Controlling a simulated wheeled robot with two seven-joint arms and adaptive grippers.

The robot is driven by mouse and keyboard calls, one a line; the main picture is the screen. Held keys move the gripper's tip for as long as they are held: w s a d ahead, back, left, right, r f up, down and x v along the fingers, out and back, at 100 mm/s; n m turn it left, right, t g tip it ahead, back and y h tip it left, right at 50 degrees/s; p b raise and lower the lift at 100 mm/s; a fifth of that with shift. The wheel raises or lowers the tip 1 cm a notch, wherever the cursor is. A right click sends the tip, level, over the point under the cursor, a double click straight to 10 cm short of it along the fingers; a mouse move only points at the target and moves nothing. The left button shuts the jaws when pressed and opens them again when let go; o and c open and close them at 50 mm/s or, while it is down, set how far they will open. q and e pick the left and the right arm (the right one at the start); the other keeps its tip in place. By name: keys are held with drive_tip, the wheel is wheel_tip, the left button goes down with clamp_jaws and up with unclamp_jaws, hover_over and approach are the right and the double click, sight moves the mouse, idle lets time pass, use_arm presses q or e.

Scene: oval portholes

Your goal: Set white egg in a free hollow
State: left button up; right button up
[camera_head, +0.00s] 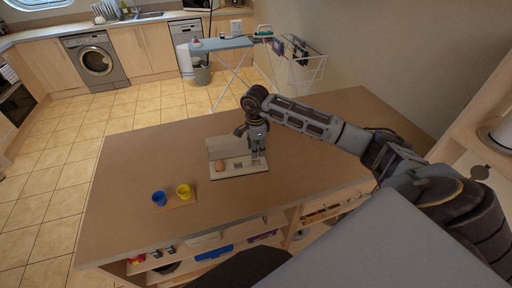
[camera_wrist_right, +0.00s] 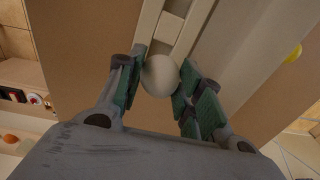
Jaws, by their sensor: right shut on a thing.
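My right gripper (camera_head: 257,157) points down over the right end of a pale egg holder (camera_head: 225,177) on the brown counter. In the right wrist view its two green-padded fingers (camera_wrist_right: 160,88) are shut on the white egg (camera_wrist_right: 160,74), one on each side. The holder (camera_wrist_right: 148,25) lies beyond the egg; whether the egg touches it I cannot tell. A squarish hollow (camera_wrist_right: 167,28) there looks empty. In the head view a brown egg (camera_head: 220,167) sits at the holder's left, and the white egg is not clearly visible. My left gripper is not in view.
A raised pale panel (camera_head: 228,146) stands along the holder's back. A blue cup (camera_head: 159,198) and a yellow cup (camera_head: 184,191) stand on a small board to the left. The counter around the holder is mostly clear. Shelves with various items lie under its front edge.

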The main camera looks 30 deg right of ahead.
drive_tip(key=shift+f+b, duration=0.6)
drive_tip(key=shift+f, duration=0.95)
drive_tip(key=shift+f+b, duration=0.4)
drive_tip(key=shift+b, duration=0.4)
idle(1.4)
drive_tip(key=shift+f+b, duration=0.75)
drive_tip(key=shift+b, duration=0.05)
idle(1.4)
drive_tip(key=o, duration=0.7)
drive_tip(key=shift+o, duration=0.2)
drive_tip(key=o, duration=0.4)
drive_tip(key=shift+r, duration=0.1)
